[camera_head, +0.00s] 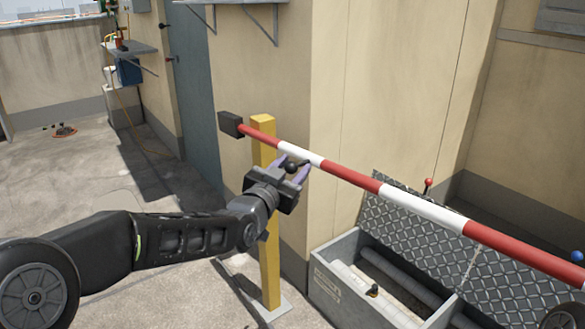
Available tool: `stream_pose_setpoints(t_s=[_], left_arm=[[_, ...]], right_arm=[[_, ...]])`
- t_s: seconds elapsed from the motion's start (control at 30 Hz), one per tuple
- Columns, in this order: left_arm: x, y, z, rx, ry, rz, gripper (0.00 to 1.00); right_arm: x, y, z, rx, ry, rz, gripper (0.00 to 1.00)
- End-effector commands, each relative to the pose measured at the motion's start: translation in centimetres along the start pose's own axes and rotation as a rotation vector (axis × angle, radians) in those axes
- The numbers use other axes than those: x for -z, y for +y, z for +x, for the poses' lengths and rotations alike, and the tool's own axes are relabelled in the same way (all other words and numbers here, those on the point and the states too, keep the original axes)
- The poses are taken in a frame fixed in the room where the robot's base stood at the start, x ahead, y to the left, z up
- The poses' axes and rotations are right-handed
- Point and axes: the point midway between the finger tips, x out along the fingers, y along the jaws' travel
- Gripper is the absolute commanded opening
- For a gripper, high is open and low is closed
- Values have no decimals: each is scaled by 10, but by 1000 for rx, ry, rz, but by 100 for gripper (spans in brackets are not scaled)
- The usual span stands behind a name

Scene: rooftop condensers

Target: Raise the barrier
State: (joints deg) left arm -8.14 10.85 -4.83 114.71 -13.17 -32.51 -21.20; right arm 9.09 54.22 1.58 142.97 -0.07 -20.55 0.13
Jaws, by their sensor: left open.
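The barrier (402,200) is a red and white striped pole. It slopes down in the picture from a dark block (230,124) at its left end to the right edge. A yellow post (269,262) on a pale base plate stands under its left part. My left gripper (292,164) is open at the pole's near side, just right of the post. A small dark knob shows between its purple fingers; I cannot tell whether they touch it or the pole. My right gripper is not in view.
An open grey metal box (340,289) with a raised tread-plate lid (408,231) and pipes inside stands below the pole. A beige wall (348,100) rises behind. A blue-grey door (194,95) and wall shelf (128,48) are further back. Concrete floor at left is mostly clear.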

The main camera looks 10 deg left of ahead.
Motion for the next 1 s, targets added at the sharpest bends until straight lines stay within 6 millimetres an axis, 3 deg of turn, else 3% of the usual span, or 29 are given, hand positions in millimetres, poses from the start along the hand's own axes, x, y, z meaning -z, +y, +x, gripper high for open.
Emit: stream_pose_setpoints(t_s=[0.17,0.67,1.0], left_arm=[[0,0,0,0,0,0,41],[0,0,0,1,0,0,0],[0,-1,-1,1,0,0,0]], right_arm=[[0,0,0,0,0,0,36],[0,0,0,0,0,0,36],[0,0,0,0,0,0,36]])
